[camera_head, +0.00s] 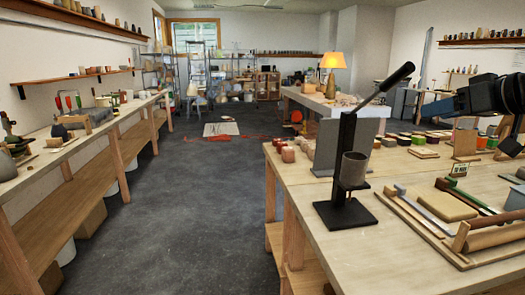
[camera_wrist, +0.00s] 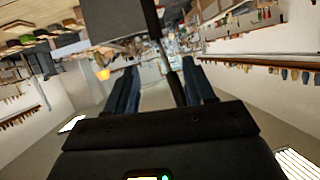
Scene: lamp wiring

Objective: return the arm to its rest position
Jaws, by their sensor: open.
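My arm (camera_head: 490,95) reaches in from the right edge of the head view, dark and raised above the workbench. Its end points left, toward the lever press. In the wrist view my gripper (camera_wrist: 161,68) shows two dark fingers spread apart, with nothing held between them. That view is turned nearly upside down. A dark rod (camera_wrist: 174,85), which looks like the press lever, shows between the fingers there; I cannot tell how far off it is.
A black lever press (camera_head: 345,165) stands on the right workbench (camera_head: 325,240), its handle slanting up toward my arm. A lit lamp (camera_head: 332,62) stands on a farther table. Tools and a wooden roller (camera_head: 490,235) lie at front right. The floor (camera_head: 190,190) left of the bench is mostly clear.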

